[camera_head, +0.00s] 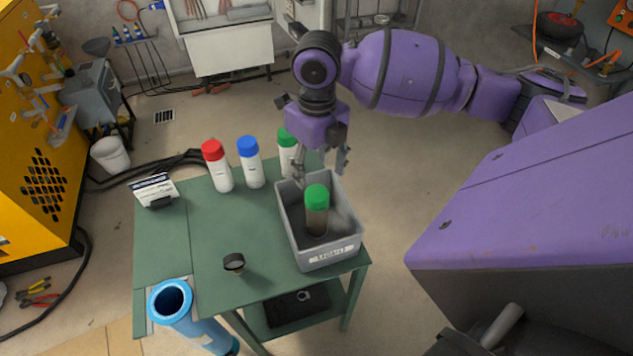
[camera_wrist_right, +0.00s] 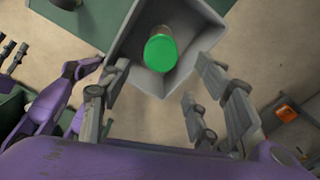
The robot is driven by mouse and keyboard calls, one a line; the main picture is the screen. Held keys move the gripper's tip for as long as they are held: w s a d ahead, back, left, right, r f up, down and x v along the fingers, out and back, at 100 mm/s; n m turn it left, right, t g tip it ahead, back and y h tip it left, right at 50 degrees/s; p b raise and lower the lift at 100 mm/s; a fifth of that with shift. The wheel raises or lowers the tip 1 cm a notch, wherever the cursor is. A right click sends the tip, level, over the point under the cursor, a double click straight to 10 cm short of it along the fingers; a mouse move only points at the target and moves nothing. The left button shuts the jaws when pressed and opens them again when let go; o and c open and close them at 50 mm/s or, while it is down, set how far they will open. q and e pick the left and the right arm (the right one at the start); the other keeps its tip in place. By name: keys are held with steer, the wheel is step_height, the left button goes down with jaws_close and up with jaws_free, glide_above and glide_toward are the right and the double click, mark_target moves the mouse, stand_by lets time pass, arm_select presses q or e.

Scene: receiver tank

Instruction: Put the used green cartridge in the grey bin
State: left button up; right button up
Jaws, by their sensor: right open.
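The used green cartridge (camera_head: 317,212), a dirty brownish cylinder with a green cap, stands upright inside the grey bin (camera_head: 330,253) on the right end of the green table. In the right wrist view its green cap (camera_wrist_right: 161,52) shows from above, inside the bin (camera_wrist_right: 197,43). My right gripper (camera_head: 322,172) is open and empty above the far side of the bin, apart from the cartridge. Its spread fingers (camera_wrist_right: 165,98) show in the wrist view. My left gripper is not seen in the head view.
Clean cartridges with red (camera_head: 217,165), blue (camera_head: 249,162) and green (camera_head: 287,152) caps stand along the table's far side. A sign (camera_head: 155,190), a dark knob (camera_head: 234,263) and an open blue housing (camera_head: 186,314) are at left and front. The table's middle is clear.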

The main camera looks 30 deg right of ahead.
steer(key=shift+r, duration=2.35)
